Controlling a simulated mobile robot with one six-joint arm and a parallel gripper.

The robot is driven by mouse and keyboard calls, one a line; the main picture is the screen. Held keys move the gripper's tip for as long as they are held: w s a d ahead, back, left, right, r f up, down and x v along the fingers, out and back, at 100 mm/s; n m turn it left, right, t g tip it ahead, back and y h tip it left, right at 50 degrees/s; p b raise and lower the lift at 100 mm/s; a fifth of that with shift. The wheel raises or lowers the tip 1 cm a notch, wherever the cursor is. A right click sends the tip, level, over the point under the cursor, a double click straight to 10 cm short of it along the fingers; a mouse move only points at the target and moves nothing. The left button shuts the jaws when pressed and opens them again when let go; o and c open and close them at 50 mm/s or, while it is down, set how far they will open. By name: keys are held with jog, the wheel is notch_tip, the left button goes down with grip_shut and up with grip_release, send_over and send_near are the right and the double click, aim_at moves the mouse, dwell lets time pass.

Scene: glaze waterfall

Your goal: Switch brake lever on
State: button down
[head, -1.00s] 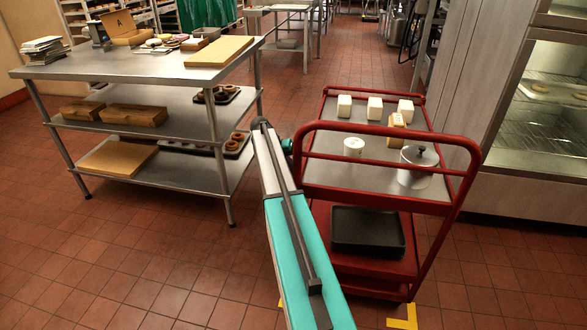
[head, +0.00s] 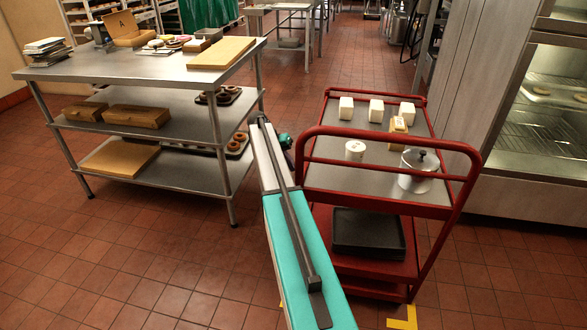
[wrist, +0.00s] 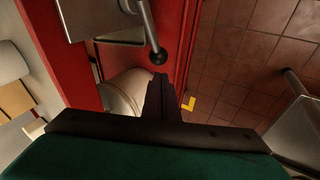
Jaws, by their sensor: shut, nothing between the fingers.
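In the wrist view, a metal rod with a black ball knob (wrist: 158,57) comes down from a grey metal part beside a red frame; it looks like the brake lever. My gripper (wrist: 161,82) is shut and empty, its dark fingers pointing at the knob and just below it in the picture. I cannot tell whether they touch. In the head view, the red cart (head: 455,211) stands right of my arm. A green part of my wrist shows beside the cart's left edge. The fingers and the lever are hidden there.
White blocks, a white tub (head: 355,150) and a lidded metal pot (head: 417,171) stand on the cart's top; a black tray (head: 368,232) lies below. A steel table (head: 130,68) stands left. Yellow floor marks (head: 404,320) lie by the cart. The tiled floor at front left is clear.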

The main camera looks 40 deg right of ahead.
jog(key=w+a+r, duration=0.1)
jog(key=w+r, duration=0.3)
jog(key=r, duration=0.5)
jog(key=shift+w+a, duration=0.25)
